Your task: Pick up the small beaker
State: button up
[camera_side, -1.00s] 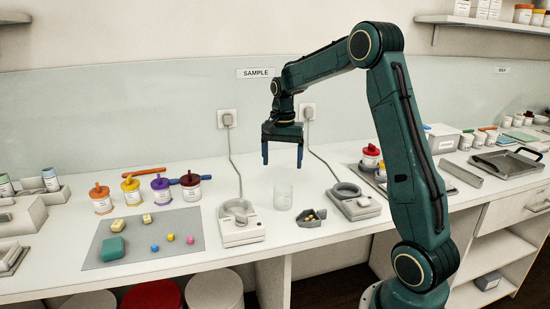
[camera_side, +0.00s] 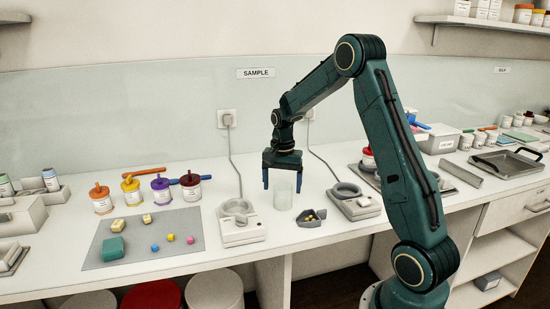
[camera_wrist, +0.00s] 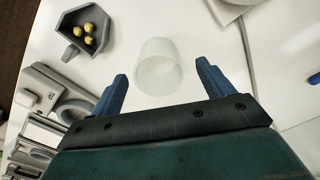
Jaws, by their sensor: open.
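The small beaker (camera_side: 284,194) is a clear, frosted-looking cup standing upright on the white bench between two white devices. In the wrist view the beaker (camera_wrist: 158,68) shows just beyond and between the two blue fingers. My gripper (camera_side: 283,181) is open, with its blue fingers pointing down at about the height of the beaker's rim in the side view. It also shows in the wrist view (camera_wrist: 163,80), with nothing held. I cannot tell whether a finger touches the beaker.
A grey scoop (camera_side: 311,218) with small yellow pieces lies right of the beaker. White devices stand at left (camera_side: 240,230) and right (camera_side: 355,202). A grey mat (camera_side: 130,255) with coloured blocks lies farther left. Lidded jars (camera_side: 161,190) stand behind it.

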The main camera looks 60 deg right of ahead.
aim_at(283, 196)
jog(key=shift+s+f, duration=0.15)
jog(key=shift+f, duration=2.25)
jog(key=shift+d, duration=0.1)
jog(key=c, duration=1.1)
